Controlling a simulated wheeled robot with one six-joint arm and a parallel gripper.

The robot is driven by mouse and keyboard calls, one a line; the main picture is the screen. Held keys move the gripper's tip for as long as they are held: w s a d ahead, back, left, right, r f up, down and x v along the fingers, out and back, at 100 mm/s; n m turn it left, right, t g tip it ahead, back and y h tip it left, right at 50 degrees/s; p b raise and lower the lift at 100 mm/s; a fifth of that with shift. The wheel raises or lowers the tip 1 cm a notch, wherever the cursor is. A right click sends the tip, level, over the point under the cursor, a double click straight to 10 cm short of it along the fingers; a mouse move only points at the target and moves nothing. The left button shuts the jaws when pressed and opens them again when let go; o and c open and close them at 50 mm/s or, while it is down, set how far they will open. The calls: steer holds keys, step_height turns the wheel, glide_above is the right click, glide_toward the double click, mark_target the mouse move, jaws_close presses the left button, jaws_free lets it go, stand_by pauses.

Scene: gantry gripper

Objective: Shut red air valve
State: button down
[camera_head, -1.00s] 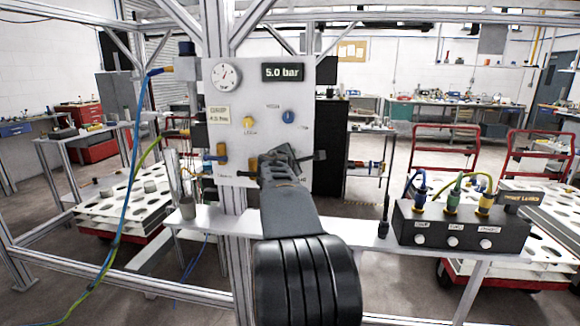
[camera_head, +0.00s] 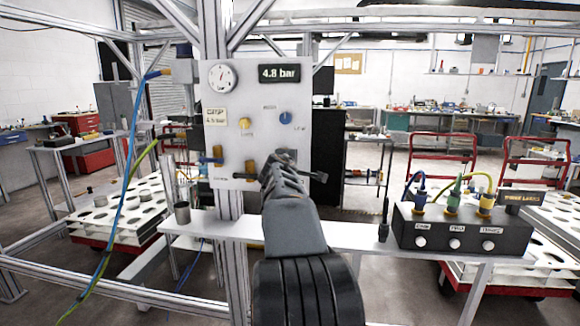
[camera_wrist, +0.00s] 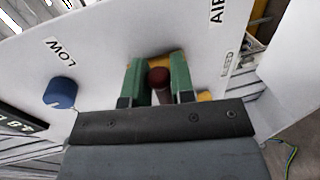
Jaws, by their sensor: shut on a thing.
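The white panel (camera_head: 265,98) carries a gauge (camera_head: 222,76) and a display (camera_head: 279,73) reading 4.8 bar. In the wrist view the dark red valve knob (camera_wrist: 158,77) sits between the two green fingers of my gripper (camera_wrist: 156,72), which is shut on it. Brass shows beside the right finger. A label starting "AIR" (camera_wrist: 217,12) and one that looks like "BLEED" are on the panel nearby. In the head view my gripper (camera_head: 284,168) is at the panel's lower right, and my arm hides the red knob. How far the valve is turned cannot be told.
A blue knob (camera_head: 286,117) and a yellow knob (camera_head: 245,123) are on the panel above my gripper. A blue-handled valve (camera_head: 210,158) is at lower left. A white shelf (camera_head: 345,231) runs below, with a black connector box (camera_head: 460,230) at right. Hoses hang at left.

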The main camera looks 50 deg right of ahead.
stand_by(0.3)
steer(key=c, duration=1.1)
jaws_free()
steer(key=shift+a, duration=0.1)
steer(key=v, duration=1.3)
steer(key=shift+s+a+b, duration=0.15)
steer(key=shift+a+b, duration=0.15)
steer(key=a+f+m+g+y+p, duration=0.1)
steer(key=a+f+m+y+p, duration=0.35)
steer(key=a+p, duration=0.85)
steer(key=s+a+f+m+g+y+p, duration=0.1)
steer(key=s+a+f+g+y+p, duration=0.1)
steer(key=a, duration=0.6)
steer(key=s+a+f+g+y+p, duration=0.1)
steer(key=s+a+f+y+p, duration=0.1)
steer(key=s+a+f+y, duration=0.3)
steer(key=a+y, duration=0.2)
steer(key=a, duration=0.2)
steer(key=shift+s+m+g+p, duration=0.15)
steer(key=shift+m+g+p, duration=0.2)
steer(key=shift+g+p, duration=0.05)
